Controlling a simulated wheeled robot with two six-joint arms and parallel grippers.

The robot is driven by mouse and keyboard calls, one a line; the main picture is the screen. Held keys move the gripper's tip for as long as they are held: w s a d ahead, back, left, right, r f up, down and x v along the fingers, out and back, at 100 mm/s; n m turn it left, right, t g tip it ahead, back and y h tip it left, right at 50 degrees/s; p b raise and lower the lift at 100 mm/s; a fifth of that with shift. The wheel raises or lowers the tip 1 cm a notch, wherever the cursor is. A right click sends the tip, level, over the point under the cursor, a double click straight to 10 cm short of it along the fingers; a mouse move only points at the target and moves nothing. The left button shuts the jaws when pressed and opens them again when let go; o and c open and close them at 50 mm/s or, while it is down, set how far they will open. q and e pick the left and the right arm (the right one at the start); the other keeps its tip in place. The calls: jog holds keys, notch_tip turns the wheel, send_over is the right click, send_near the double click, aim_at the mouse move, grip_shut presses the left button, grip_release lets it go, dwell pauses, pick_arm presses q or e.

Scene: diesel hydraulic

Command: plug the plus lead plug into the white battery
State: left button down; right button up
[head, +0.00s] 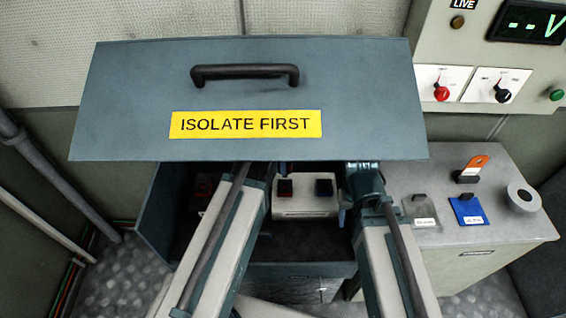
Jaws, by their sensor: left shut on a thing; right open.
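The white battery (300,208) sits inside the open dark box, between my two arms. My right arm reaches to the box's right side. Its teal wrist shows just below the lid's edge, but I cannot make out the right gripper's fingers. I cannot make out the plus lead plug.
The large lid (250,85), marked ISOLATE FIRST, hangs over the box (165,215). The right bench (480,238) carries an orange-tagged part (472,168), a blue block (467,210) and a grey roll (523,197).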

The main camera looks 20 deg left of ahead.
pick_arm(q)
jog(key=shift+f+b, duration=2.1)
jog(key=shift+f, duration=0.2)
jog(key=shift+f+b, duration=1.45)
jog(key=shift+b, duration=0.05)
jog(key=c, duration=0.5)
grip_release()
jog(key=shift+r, duration=0.15)
notch_tip(320, 180, up, 7)
jog(key=p, duration=0.7)
jog(key=shift+r+p, duration=0.2)
jog(key=shift+p, duration=0.15)
